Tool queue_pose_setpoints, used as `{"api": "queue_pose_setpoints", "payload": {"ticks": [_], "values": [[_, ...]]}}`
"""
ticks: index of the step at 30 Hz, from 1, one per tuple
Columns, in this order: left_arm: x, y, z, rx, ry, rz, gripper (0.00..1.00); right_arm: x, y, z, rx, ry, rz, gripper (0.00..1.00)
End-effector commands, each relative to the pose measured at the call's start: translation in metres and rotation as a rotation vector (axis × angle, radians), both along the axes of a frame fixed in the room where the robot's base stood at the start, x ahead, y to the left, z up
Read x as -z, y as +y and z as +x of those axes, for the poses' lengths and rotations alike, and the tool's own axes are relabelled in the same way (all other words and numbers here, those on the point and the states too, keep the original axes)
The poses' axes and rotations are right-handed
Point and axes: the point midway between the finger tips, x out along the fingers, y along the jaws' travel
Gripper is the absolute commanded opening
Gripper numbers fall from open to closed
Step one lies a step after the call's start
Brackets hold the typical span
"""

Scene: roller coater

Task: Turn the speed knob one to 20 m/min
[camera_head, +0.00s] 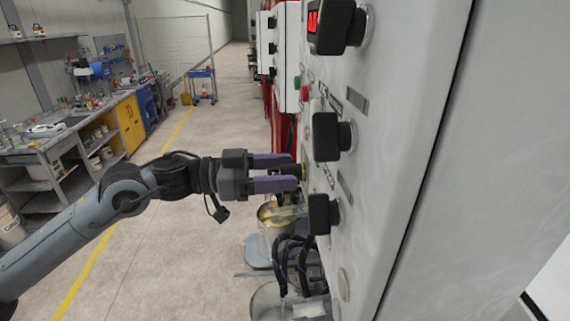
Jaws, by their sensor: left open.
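A light grey control panel (395,130) stands on the right, seen at a steep angle. Three large black knobs stick out of it: a top knob (336,27), a middle knob (326,137) and a lower knob (321,214). Their labels are too small to read, so I cannot tell which is speed knob one. My left gripper (291,172) points right at the panel, between the heights of the middle and lower knobs. My right gripper is not in view.
A red-lit display (312,21) is partly hidden behind the top knob. Dark hoses (290,262) and a metal can (272,217) are below the panel. A workbench (62,142) stands at the far left. The floor between is mostly clear.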

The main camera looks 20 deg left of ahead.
Motion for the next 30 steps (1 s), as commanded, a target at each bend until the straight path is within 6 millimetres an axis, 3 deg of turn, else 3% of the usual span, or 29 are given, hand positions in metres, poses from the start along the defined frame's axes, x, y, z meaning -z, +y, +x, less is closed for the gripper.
{"api": "queue_pose_setpoints", "payload": {"ticks": [14,25,30], "values": [[0.0005,-0.0111,0.0053,0.000,0.000,0.001,0.60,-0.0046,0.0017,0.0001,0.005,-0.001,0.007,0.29],[0.0004,-0.0109,0.0052,0.000,0.000,0.001,0.06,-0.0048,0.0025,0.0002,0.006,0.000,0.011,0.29],[0.0018,-0.0115,0.0051,0.001,-0.043,0.021,0.06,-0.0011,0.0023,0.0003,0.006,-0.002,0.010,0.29]]}}
